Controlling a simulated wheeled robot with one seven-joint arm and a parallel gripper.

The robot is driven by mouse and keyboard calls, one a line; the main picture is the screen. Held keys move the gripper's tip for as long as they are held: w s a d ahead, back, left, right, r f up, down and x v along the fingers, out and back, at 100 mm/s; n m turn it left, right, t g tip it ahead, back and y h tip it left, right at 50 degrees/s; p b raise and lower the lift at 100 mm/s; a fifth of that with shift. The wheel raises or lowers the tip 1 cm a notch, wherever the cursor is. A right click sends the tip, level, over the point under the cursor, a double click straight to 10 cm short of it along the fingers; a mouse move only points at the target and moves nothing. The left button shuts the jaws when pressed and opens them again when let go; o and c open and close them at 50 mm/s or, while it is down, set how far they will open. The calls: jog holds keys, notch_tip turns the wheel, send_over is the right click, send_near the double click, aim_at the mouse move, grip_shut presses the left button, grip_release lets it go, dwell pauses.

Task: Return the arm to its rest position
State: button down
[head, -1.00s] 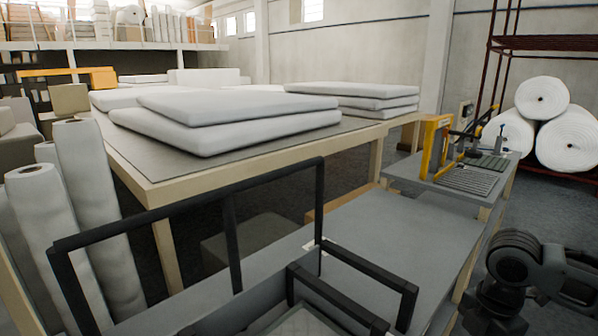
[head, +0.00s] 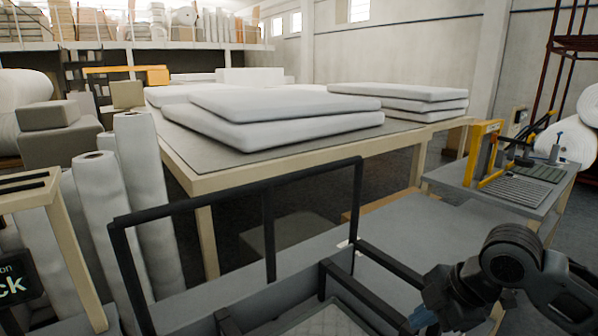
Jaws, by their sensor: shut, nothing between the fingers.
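My dark jointed arm (head: 512,262) is folded at the lower right of the head view, in front of the grey bench. A lower part of it, with a small blue patch, runs down toward the bottom edge. I cannot make out any gripper fingers there, and nothing held shows.
A dark-railed frame (head: 268,232) stands close in front. Behind it is a wooden table (head: 205,185) with stacked white pads (head: 285,115). White rolls (head: 140,185) stand at left. A grey side bench (head: 500,192) with a yellow-framed tool (head: 483,152) is at right.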

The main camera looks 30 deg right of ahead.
jog(key=w+a+r+m+t+y, duration=0.2)
jog(key=w+a+r+m+t, duration=0.4)
jog(key=a+r, duration=0.45)
jog(key=w+a+r+m+t+y, duration=0.1)
jog(key=w+a+r+m+t, duration=0.45)
jog(key=a, duration=0.85)
jog(key=s+a+f+m+h, duration=0.1)
jog(key=s+f+m+h, duration=0.2)
jog(key=s+f, duration=0.45)
jog(key=s+a+f+m+h, duration=0.25)
jog(key=s+f, duration=0.25)
jog(key=s, duration=0.5)
jog(key=s+d+n+g, duration=0.1)
jog(key=s+d+n, duration=0.1)
jog(key=s, duration=0.8)
jog(key=s+d+f+n+y, duration=0.1)
jog(key=s+d+n, duration=0.1)
jog(key=s+d, duration=0.3)
jog(key=s, duration=0.4)
jog(key=shift+s+d+f+g+b, duration=0.25)
jog(key=shift+s+g+b, duration=0.1)
jog(key=shift+s+b, duration=0.05)
